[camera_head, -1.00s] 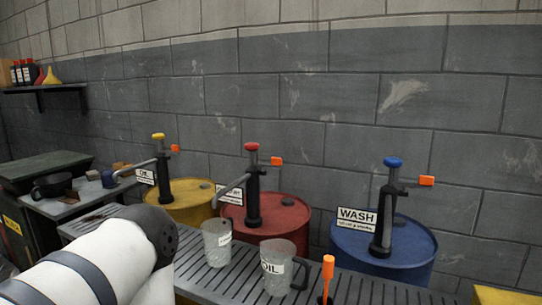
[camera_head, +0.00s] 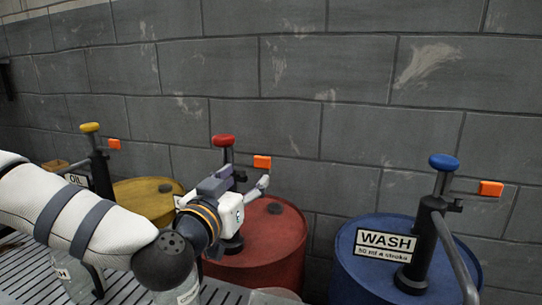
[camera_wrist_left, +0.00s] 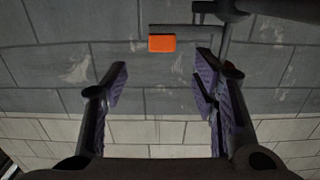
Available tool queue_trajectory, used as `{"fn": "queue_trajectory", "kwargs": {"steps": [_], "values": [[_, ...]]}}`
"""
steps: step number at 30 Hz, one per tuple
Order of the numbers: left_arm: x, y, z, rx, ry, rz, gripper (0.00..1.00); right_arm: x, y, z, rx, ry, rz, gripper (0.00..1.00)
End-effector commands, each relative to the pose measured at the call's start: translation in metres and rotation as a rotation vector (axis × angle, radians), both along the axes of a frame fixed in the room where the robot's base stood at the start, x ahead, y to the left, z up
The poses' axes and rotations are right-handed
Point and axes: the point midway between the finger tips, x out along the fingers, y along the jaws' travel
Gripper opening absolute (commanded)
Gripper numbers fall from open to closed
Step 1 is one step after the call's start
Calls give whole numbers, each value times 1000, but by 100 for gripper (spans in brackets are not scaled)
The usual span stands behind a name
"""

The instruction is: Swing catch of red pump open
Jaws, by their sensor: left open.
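The red pump (camera_head: 223,142) stands on the red drum (camera_head: 282,240), its lower part mostly hidden by my left arm. Its orange catch (camera_head: 262,162) sticks out to the right of the pump, below the red knob. My left gripper (camera_head: 262,184) is in front of the pump, just below the catch in the picture. In the left wrist view the orange catch (camera_wrist_left: 162,43) shows between the lines of the two spread fingers (camera_wrist_left: 160,78), beyond their tips, with nothing held. The dark pump (camera_wrist_left: 228,12) is at the top right there. My right gripper is out of view.
A blue drum (camera_head: 345,275) with a blue-topped pump (camera_head: 444,161) and a WASH sign (camera_head: 384,245) stands at right. A yellow drum (camera_head: 150,205) with a yellow-topped pump (camera_head: 90,128) is at left. A block wall (camera_head: 330,110) is close behind. Cups stand on the slatted bench (camera_head: 25,275).

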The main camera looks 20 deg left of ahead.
Motion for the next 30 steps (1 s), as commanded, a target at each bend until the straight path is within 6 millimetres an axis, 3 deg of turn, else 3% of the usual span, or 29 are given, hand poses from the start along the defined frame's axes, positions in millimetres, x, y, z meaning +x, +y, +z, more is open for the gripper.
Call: {"fn": "queue_trajectory", "kwargs": {"steps": [5, 12, 18, 28, 30], "values": [[20, 2, 3, 4, -13, 10, 53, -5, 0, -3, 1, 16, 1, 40], [82, 0, 0, 3, -9, 9, 53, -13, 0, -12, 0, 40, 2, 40], [114, -2, 1, 2, -9, 8, 53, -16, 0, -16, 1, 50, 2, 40], [121, -2, 4, 2, -11, 5, 53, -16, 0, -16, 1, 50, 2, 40], [121, -2, 4, 2, -11, 5, 40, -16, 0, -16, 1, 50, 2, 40]]}}
